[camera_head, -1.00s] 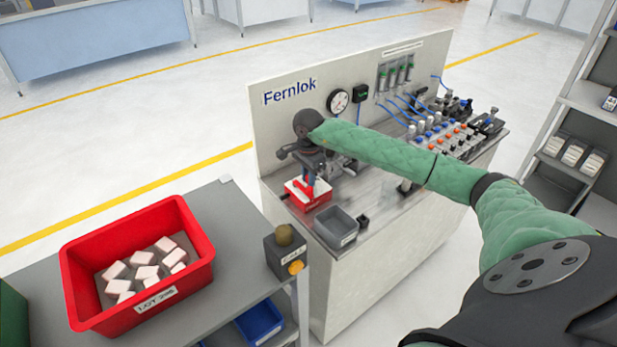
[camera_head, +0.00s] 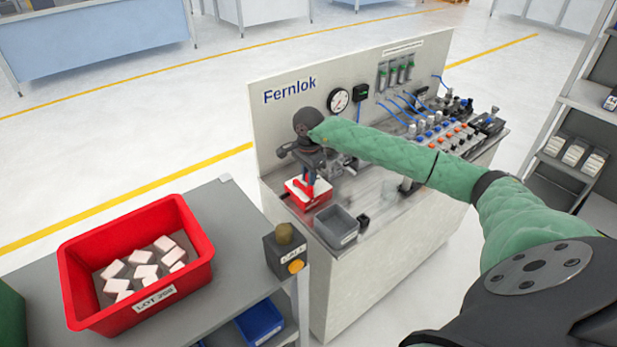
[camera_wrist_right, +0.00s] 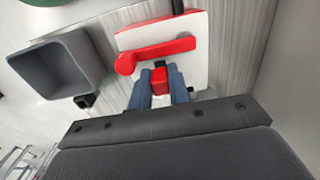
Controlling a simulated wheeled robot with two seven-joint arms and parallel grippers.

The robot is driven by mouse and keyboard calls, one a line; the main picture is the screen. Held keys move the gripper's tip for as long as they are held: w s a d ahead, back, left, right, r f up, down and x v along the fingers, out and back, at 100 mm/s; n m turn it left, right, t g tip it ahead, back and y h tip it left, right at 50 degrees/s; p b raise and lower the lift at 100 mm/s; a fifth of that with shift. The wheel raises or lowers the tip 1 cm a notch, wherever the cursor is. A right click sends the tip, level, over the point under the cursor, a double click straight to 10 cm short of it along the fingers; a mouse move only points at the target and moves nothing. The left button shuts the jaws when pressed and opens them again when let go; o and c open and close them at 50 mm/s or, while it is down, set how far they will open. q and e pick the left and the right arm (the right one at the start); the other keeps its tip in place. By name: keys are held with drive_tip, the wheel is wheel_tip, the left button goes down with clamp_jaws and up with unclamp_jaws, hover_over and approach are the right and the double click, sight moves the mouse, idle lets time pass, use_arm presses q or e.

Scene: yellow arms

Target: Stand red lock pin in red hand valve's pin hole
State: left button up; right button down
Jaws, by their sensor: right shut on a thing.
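The red hand valve (camera_wrist_right: 155,53) has a red lever on a white-topped red block and lies in the upper middle of the right wrist view. In the head view the valve block (camera_head: 312,196) stands at the front left of the bench. My right gripper (camera_wrist_right: 159,80) is shut on the red lock pin (camera_wrist_right: 159,78), whose red head shows between the two blue fingers. A dark part sits just beyond the pin, near the valve block's edge. The pin's lower end and the pin hole are hidden. My left gripper does not show.
A grey bin (camera_head: 337,226) stands right beside the valve block, with a small black part (camera_head: 363,221) next to it. The Fernlok panel (camera_head: 290,120) rises behind.

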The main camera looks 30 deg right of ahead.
drive_tip(key=shift+f+b, duration=1.05)
drive_tip(key=shift+b, duration=0.15)
idle(0.7)
drive_tip(key=c, duration=1.2)
unclamp_jaws()
drive_tip(key=shift+c, duration=0.2)
drive_tip(key=shift+r+p, duration=0.65)
drive_tip(key=shift+r, duration=3.9)
